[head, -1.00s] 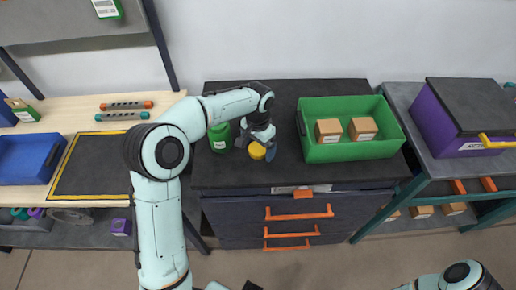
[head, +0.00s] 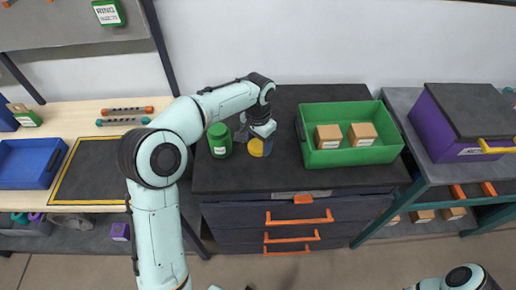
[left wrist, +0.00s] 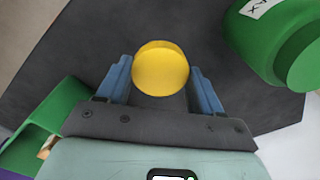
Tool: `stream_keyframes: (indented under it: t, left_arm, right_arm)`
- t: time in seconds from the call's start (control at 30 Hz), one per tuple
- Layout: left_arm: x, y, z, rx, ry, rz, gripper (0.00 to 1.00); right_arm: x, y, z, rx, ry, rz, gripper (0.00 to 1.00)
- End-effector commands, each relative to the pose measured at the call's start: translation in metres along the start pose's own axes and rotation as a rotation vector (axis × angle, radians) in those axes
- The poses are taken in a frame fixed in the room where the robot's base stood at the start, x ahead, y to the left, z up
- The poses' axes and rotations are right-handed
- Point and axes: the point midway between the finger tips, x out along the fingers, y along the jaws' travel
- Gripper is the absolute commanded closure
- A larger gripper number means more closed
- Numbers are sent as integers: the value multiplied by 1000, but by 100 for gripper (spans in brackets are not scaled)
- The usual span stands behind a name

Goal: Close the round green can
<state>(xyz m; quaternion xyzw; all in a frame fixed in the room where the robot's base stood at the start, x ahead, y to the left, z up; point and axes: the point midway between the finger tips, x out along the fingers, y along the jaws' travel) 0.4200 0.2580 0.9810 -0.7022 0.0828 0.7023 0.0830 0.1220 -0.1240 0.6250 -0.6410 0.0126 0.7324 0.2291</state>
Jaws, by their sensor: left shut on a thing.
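The round green can (head: 219,142) stands on the dark top of the drawer cabinet. It also shows at the upper right of the left wrist view (left wrist: 270,38), with a white label. I cannot tell whether its top is open. My left gripper (head: 257,146) is just right of the can, apart from it. Its blue fingers are shut on a round yellow piece (left wrist: 160,68), which looks like a lid and also shows in the head view (head: 256,148). I cannot tell how high it is above the cabinet top. My right gripper is not in view.
A green crate (head: 350,157) with two brown boxes stands right of my gripper on the cabinet top (head: 240,184). A purple bin (head: 445,125) is farther right. A wooden table (head: 80,115) with a blue tray (head: 25,182) is at left.

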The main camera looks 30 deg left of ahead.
Motion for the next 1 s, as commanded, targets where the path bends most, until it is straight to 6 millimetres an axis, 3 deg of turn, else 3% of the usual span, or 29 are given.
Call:
stream_keyframes:
  t: [0.03, 0.2, 0.5, 0.7, 1.0]
  left_arm:
    - [-19, 0, -2, 0, 8, -1, 63]
    - [-71, 0, -2, 0, 9, -2, 63]
    - [-137, 0, -2, 0, 5, -1, 63]
    - [-153, 0, -1, 1, 2, 0, 63]
    - [-153, 0, 0, 1, 0, 0, 63]
  right_arm:
    - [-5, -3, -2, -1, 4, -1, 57]
    - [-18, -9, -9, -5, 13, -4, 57]
    - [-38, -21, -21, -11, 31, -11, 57]
    - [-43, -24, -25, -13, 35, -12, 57]
    - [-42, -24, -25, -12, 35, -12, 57]
